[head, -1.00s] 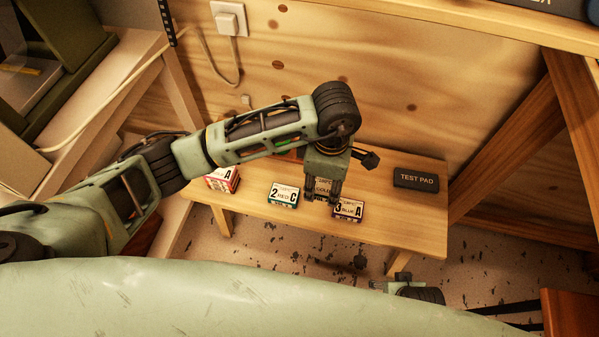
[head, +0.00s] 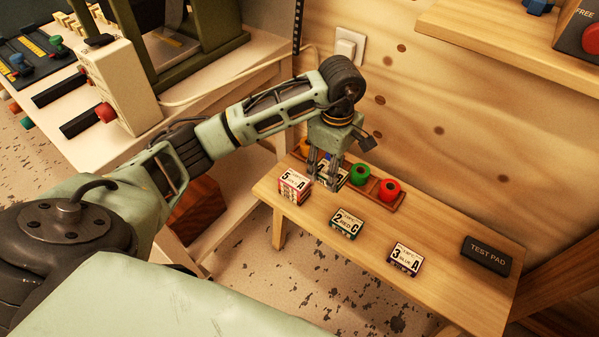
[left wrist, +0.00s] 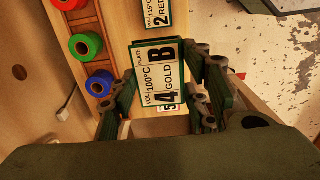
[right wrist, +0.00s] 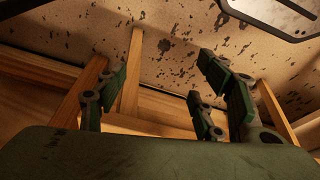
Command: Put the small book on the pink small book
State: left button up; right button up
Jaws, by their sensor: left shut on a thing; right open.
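My left gripper (head: 322,176) is shut on a small book (head: 334,175) with a white cover; in the left wrist view the held book (left wrist: 158,72) reads "4 GOLD B" and has a green edge. A small book with reddish-pink sides, marked "5 A" (head: 293,186), lies on the bench just left of the gripper in the head view. In the left wrist view, a "5" shows beside the held book's end, its cover mostly hidden. Whether the two touch cannot be told. My right gripper (right wrist: 150,88) is open and empty in the right wrist view, and is out of the head view.
Small books "2 C" (head: 346,224) and "3 A" (head: 405,259) lie along the wooden bench (head: 450,283). A rack with a green roll (head: 359,174) and a red roll (head: 389,189) stands behind. A dark test pad (head: 486,256) lies at the right.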

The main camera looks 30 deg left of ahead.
pick_arm(q)
send_over(303, 185)
notch_tip(303, 185, down, 5)
jog(key=shift+r+b, duration=0.2)
jog(key=shift+b, duration=0.2)
jog(key=shift+f+b, duration=0.4)
jog(key=shift+f, duration=1.6)
pick_arm(e)
jog(key=v, duration=0.6)
jog(key=shift+w+r, duration=0.25)
jog(key=shift+r, duration=0.05)
jog(key=shift+d, duration=0.1)
pick_arm(q)
jog(key=shift+f, duration=0.2)
jog(key=o, duration=1.2)
jog(key=shift+r, duration=0.1)
